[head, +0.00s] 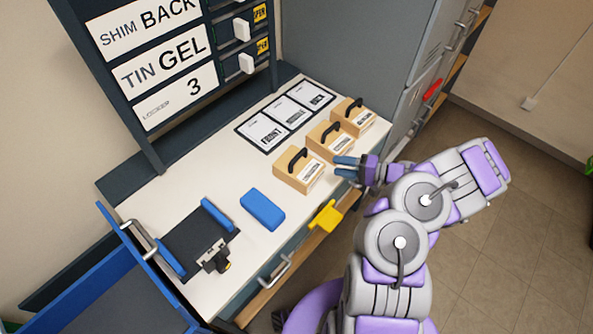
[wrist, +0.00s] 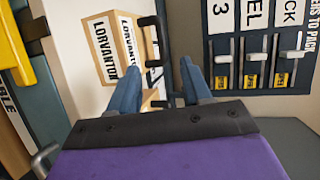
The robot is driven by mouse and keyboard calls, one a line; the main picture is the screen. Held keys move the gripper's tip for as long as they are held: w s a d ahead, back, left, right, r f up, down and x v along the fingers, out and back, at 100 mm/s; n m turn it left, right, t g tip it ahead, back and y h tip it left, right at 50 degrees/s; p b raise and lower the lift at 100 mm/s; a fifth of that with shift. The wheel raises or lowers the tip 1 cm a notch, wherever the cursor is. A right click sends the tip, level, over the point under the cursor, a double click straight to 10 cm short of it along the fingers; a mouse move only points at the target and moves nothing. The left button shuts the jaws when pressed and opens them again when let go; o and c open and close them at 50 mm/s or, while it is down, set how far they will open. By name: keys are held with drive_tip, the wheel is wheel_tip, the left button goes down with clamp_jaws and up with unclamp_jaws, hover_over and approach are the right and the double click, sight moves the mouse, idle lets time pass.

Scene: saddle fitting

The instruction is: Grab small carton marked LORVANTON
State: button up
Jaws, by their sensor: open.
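In the wrist view a small tan carton (wrist: 122,45) with white labels reading LORVANTON stands ahead of my gripper (wrist: 158,75), slightly left of centre. Its black handle (wrist: 153,48) shows in line with the space between my blue fingers, which are apart and empty. In the head view my gripper (head: 345,167) is just right of the nearest of three cartons (head: 296,172), pointing left. The labels there are too small to read; the nearest one seems to be the LORVANTON carton, but I cannot be sure.
Two similar cartons, a middle one (head: 328,139) and a far one (head: 354,115), stand close behind. A blue block (head: 263,209) and a dark fixture with blue sides (head: 198,243) are on the white bench (head: 225,170). A yellow piece (head: 326,217) juts from the bench front.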

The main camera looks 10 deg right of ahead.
sight(301, 155)
drive_tip(key=b+x, duration=0.2)
drive_tip(key=x, duration=1)
drive_tip(key=shift+f, duration=0.1)
drive_tip(key=shift+w+a+f+b, duration=0.2)
drive_tip(key=shift+w+a+b, duration=0.1)
drive_tip(key=shift+w, duration=0.35)
drive_tip(key=shift+w+a+f+b, duration=0.2)
drive_tip(key=shift+w+a, duration=0.1)
drive_tip(key=shift+w, duration=0.3)
drive_tip(key=shift+a+r, duration=0.1)
drive_tip(key=shift+a, duration=0.7)
drive_tip(key=c, duration=0.3)
drive_tip(key=shift+d, duration=0.5)
drive_tip(key=c, duration=0.6)
clamp_jaws()
drive_tip(key=shift+a, duration=0.25)
